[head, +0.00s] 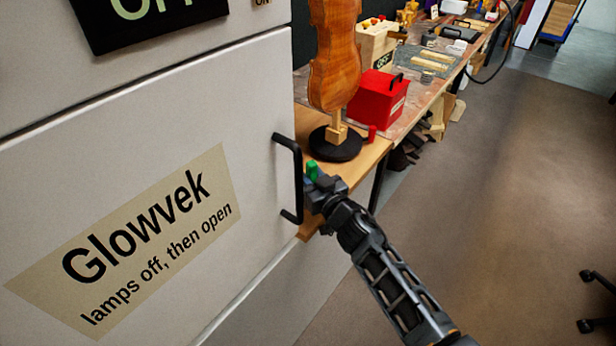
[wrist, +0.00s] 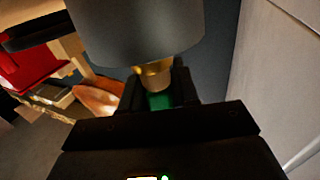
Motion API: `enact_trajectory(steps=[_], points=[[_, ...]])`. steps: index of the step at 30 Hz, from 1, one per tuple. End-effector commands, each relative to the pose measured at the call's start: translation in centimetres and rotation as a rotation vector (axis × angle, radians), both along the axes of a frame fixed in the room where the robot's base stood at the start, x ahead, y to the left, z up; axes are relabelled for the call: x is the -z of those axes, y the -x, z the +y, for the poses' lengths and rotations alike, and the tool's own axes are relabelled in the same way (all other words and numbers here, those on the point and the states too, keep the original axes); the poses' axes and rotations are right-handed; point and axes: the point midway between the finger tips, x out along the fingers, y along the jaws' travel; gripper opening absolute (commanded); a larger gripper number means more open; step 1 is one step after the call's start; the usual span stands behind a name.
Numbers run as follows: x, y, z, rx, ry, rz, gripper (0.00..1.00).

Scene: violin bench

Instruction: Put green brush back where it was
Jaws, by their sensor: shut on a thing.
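The green brush (head: 312,170) is held by my gripper (head: 320,188); in the head view only a small green part shows above the dark jaws. In the wrist view a green part of it (wrist: 160,101) sits between the fingers of my gripper (wrist: 157,92). A brass collar (wrist: 154,76) and a wide grey end (wrist: 135,32) extend beyond the fingers, cut off by the top edge. My gripper is shut on the brush, close to the right of the cabinet's black handle (head: 290,180). I cannot tell whether it touches the handle.
The white Glowvek cabinet (head: 60,190) fills the left, its door seemingly shut. An orange violin (head: 334,60) stands on a round black base (head: 335,147) on the wooden bench. A red box (head: 378,98) and a small red object (head: 372,132) are nearby.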

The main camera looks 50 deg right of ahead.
Motion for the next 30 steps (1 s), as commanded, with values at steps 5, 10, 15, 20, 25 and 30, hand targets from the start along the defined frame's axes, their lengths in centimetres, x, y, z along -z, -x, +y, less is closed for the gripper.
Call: enact_trajectory(steps=[5, 10, 15, 20, 25, 30], points=[[0.1, 0.0, 0.0, 0.000, 0.000, -0.001, 0.00], [0.1, 0.0, 0.0, 0.000, 0.000, 0.000, 0.41], [0.1, 0.0, 0.0, 0.000, 0.000, 0.000, 0.55], [0.1, 0.0, 0.0, 0.000, 0.000, 0.000, 0.55], [-0.1, 0.3, 0.1, -0.001, 0.001, 0.001, 0.55], [0.1, 2.6, 1.0, -0.002, 0.000, 0.002, 0.55]])
